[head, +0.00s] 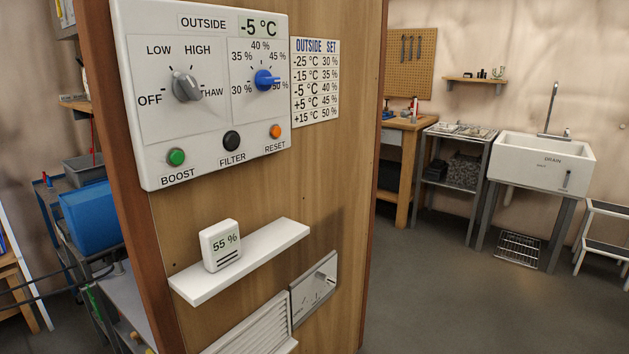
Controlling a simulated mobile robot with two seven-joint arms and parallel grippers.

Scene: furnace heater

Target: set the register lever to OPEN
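A louvred register (255,330) is low on the wooden panel, partly cut off by the bottom edge of the view. Joined to its right side is a grey plate (305,297) with small markings that I cannot read. A small lever (321,275) with a light knob sits at the upper right part of this plate. I cannot tell which marking it points to. Neither of my grippers shows in the head view.
A white shelf (240,262) with a humidity display (221,245) reading 55 % juts out just above the register. A white control panel (205,90) with knobs and buttons is higher up. The floor (440,300) right of the panel is clear.

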